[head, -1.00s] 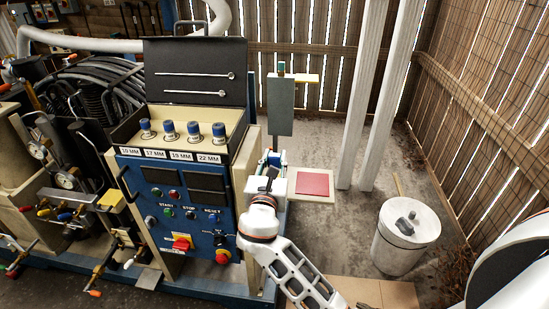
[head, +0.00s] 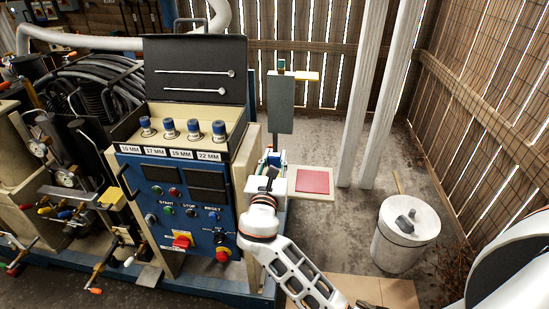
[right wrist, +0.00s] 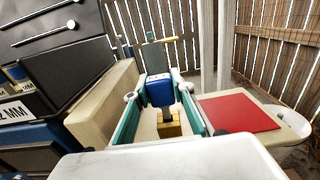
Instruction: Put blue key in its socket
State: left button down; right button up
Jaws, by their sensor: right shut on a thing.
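My right gripper (right wrist: 160,92) shows in the right wrist view, its teal fingers closed in on a blue block-shaped piece, the blue key (right wrist: 158,91). A yellowish block (right wrist: 169,129) shows below the key, between the fingers; I cannot tell whether they touch. In the head view the right gripper (head: 272,158) is beside the right side of the blue control panel, pointing away from me, and the key there is mostly hidden by the wrist. I cannot make out the key's socket. My left gripper is in neither view.
The control panel (head: 180,205) stands close left of my right arm. A red pad (head: 313,181) lies on a pale ledge just right of the gripper. A grey post (head: 280,105) rises behind. A lidded drum (head: 404,238) stands on the floor at right.

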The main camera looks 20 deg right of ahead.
jog(key=shift+f+b, duration=0.5)
jog(key=shift+f, duration=0.8)
dwell(0.5)
jog(key=o, duration=1.2)
jog(key=shift+s, duration=0.1)
jog(key=v, duration=0.7)
jog(key=shift+s+a, duration=0.1)
jog(key=shift+s, duration=0.05)
jog(key=shift+s+a, duration=0.1)
